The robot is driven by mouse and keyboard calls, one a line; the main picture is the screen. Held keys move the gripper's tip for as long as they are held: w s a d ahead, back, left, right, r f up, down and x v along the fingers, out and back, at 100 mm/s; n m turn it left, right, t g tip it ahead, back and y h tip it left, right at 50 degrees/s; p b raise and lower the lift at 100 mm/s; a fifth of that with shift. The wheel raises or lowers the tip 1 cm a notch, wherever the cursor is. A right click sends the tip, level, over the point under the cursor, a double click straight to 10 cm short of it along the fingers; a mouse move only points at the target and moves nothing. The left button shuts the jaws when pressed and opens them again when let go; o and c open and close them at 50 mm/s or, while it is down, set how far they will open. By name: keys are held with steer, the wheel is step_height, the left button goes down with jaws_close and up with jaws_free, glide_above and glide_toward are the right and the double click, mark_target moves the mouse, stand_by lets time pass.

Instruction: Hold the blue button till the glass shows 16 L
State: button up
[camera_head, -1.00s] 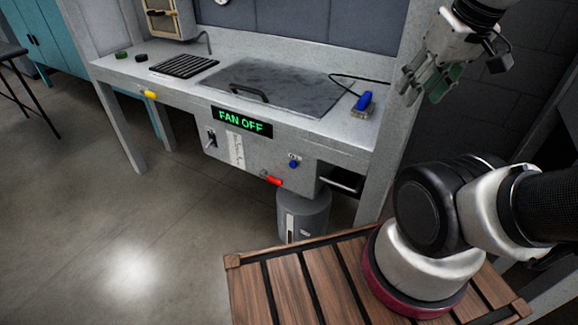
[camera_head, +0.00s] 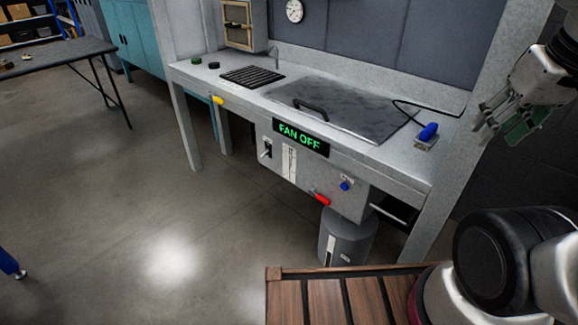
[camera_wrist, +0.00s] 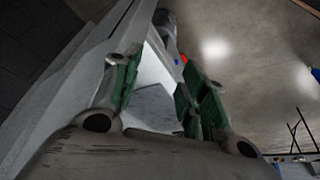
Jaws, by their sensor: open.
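A round blue button (camera_head: 345,186) sits on the front panel below the bench top, right of the black display (camera_head: 301,137) that reads FAN OFF in green. A grey cylindrical vessel (camera_head: 346,238) stands under the panel, with a pale vertical strip on its front that may be the glass; no level can be read. My gripper (camera_head: 503,127) is open and empty at the upper right, well apart from the button. In the wrist view, its green-padded fingers (camera_wrist: 155,100) are spread, with the bench between them.
A red handle (camera_head: 321,199) and a toggle switch (camera_head: 266,150) are on the same panel. A blue-handled item (camera_head: 428,132) and a lidded plate (camera_head: 345,107) are on the bench top (camera_head: 235,95). Bench legs flank the panel.

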jaws_close()
stand_by(1.3)
